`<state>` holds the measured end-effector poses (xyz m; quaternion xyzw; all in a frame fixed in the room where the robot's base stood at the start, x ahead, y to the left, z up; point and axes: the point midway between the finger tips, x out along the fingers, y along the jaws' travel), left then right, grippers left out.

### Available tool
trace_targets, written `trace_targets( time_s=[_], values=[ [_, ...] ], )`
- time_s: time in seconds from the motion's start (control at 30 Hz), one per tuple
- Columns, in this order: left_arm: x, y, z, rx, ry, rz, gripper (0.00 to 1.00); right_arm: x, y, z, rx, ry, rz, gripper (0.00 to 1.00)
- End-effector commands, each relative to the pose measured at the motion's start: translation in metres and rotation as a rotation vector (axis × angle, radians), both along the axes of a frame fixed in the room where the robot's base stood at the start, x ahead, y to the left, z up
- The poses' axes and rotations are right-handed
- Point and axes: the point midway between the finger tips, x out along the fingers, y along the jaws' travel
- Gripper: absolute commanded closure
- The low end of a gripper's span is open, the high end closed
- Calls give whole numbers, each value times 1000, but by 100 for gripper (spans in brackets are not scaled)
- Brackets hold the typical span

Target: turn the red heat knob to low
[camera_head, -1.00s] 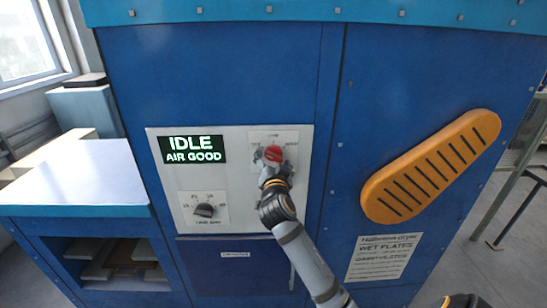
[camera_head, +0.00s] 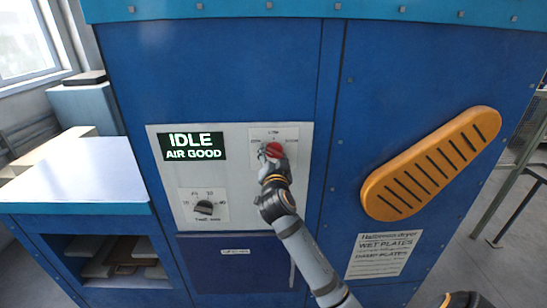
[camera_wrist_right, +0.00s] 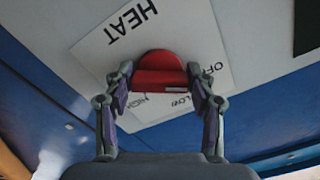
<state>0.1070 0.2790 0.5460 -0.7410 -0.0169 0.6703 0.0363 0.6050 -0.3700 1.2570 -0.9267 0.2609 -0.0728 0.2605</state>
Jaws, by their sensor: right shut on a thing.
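The red heat knob (camera_head: 275,150) sits on a white label plate (camera_head: 292,132) on the blue dryer's front. My right gripper (camera_head: 268,156) is at the knob, its arm reaching up from below. In the right wrist view, the gripper (camera_wrist_right: 160,82) has its two fingers closed on opposite sides of the red knob (camera_wrist_right: 160,62). A small pale mark on the knob's edge lies near the LOW label (camera_wrist_right: 180,104). OFF is to its right and HIGH to its left in that view. The fingers hide part of the knob and dial. My left gripper is not in view.
The display (camera_head: 193,146) reads IDLE, AIR GOOD. A black timer knob (camera_head: 204,207) is below it on the same panel. An orange slotted handle-like piece (camera_head: 430,165) sticks out at the right. A metal-topped table (camera_head: 80,175) stands at the left.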

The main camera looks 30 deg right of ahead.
Motion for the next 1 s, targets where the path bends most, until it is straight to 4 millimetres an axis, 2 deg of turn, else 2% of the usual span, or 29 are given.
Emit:
trace_targets(
  time_s=[0.27,0.7,1.0],
  values=[
    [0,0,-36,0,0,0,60,0,0,-6,127,-83,-1,75],
    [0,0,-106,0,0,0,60,1,1,-6,477,-296,0,76],
    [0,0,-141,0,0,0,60,1,1,-4,688,-424,-2,76]
  ],
)
